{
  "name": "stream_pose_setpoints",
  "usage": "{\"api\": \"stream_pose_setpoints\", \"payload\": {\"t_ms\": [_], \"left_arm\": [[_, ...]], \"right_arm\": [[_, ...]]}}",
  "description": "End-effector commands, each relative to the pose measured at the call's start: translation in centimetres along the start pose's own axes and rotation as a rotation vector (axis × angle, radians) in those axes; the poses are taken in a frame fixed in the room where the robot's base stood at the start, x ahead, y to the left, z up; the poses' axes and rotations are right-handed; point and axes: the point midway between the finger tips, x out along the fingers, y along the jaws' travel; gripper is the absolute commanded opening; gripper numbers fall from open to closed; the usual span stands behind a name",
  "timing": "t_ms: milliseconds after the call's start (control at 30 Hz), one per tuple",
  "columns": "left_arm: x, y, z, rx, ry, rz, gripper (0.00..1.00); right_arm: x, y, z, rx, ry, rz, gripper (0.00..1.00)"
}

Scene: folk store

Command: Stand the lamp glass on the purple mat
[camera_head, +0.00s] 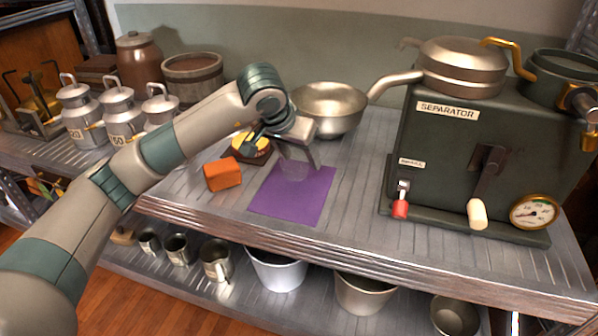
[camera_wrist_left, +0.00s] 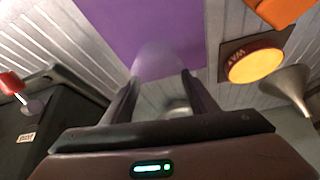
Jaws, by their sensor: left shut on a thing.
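The purple mat (camera_head: 310,200) lies flat on the metal bench, left of the separator. My left gripper (camera_head: 297,152) is over the mat's back part and is shut on the lamp glass (camera_head: 294,170), a clear, faint piece that is hard to make out. In the left wrist view the glass (camera_wrist_left: 158,62) shows as a pale rounded shape between the two fingers (camera_wrist_left: 160,90), with the mat (camera_wrist_left: 150,22) behind it. I cannot tell whether its lower end touches the mat. My right gripper is not in view.
An orange block (camera_head: 222,174) lies left of the mat. A yellow round tin (camera_head: 250,143) and a metal funnel (camera_wrist_left: 292,85) are close to the gripper. The dark separator (camera_head: 455,160) stands at right, its bowl (camera_head: 330,105) behind the mat. The bench front is clear.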

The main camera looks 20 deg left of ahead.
Motion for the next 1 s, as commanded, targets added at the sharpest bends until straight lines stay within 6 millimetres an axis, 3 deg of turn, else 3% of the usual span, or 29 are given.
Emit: {"api": "stream_pose_setpoints", "payload": {"t_ms": [400,733,1000], "left_arm": [[0.6,0.0,0.3,-0.001,0.001,0.0,0.28],[3.5,-0.1,2.0,-0.001,0.0,0.0,0.28],[3.8,-0.1,2.1,0.0,0.002,0.0,0.28]], "right_arm": [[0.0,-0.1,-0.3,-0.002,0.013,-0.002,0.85],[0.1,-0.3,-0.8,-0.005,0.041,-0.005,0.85],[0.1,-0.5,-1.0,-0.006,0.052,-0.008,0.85]]}}
